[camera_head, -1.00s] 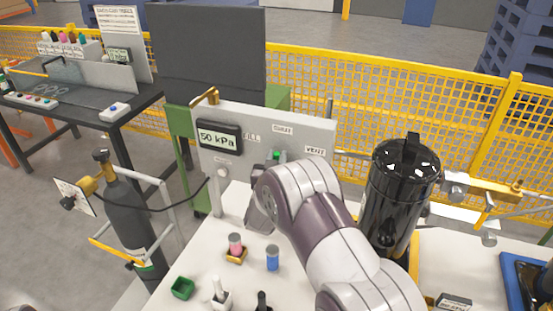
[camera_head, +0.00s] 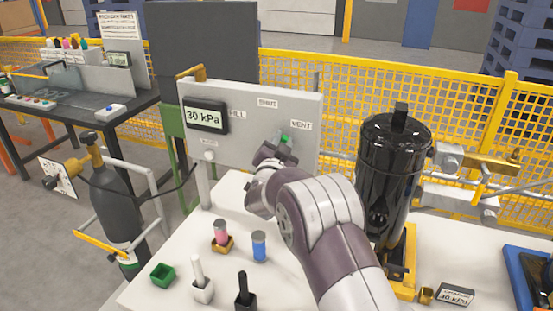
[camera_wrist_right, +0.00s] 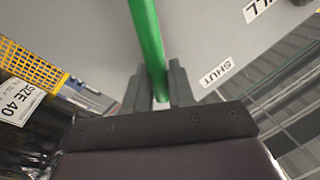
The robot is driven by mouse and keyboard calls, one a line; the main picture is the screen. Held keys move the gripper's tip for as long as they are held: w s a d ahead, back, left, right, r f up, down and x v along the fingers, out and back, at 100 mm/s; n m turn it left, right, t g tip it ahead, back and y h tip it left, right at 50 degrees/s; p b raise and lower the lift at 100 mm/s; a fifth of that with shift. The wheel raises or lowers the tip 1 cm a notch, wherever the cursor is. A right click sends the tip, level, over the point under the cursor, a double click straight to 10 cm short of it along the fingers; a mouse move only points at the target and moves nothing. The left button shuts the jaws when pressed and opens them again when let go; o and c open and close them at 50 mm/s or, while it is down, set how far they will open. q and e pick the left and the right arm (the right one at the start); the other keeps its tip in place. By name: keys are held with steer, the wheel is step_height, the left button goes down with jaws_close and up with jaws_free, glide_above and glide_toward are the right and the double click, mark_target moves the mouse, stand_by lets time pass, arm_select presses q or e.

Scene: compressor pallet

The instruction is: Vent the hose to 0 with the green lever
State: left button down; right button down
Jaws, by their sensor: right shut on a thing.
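The green lever (camera_head: 285,138) is on the grey panel (camera_head: 240,158), close to the VENT label (camera_head: 301,126). My right gripper (camera_head: 277,150) is shut on the lever. In the right wrist view the green lever (camera_wrist_right: 148,40) runs down between the two fingers of the gripper (camera_wrist_right: 158,92). The gauge display (camera_head: 205,117) on the panel reads 30 kPa. The FILL label is left of the lever and the SHUT label is above it. The hose (camera_head: 160,207) runs from the grey cylinder towards the panel. My left gripper is not in view.
A black tank (camera_head: 390,180) stands right of my right arm. A pink vial (camera_head: 221,232), a blue vial (camera_head: 259,246), a green box (camera_head: 163,274) and small holders stand on the white table (camera_head: 215,292). The grey cylinder (camera_head: 112,205) stands at the left.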

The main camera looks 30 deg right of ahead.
steer(key=shift+s+d+f+m+h+b, duration=0.15)
steer(key=shift+s+d+f+m+b, duration=0.2)
steer(key=shift+m+b, duration=0.6)
steer(key=shift+s+d+f+m+h+b, duration=0.1)
steer(key=shift+s+d+f+m+b, duration=0.3)
steer(key=shift+b, duration=0.95)
steer(key=shift+s+d+f+m+h+b, duration=0.2)
steer(key=shift+f+m+b, duration=0.45)
steer(key=shift+b, duration=0.5)
steer(key=shift+a+r, duration=0.1)
steer(key=shift+r, duration=0.1)
steer(key=c, duration=1.1)
jaws_free()
steer(key=v, duration=1.2)
steer(key=shift+s+a+b, duration=0.25)
steer(key=shift+a+b, duration=0.05)
steer(key=shift+b, duration=0.15)
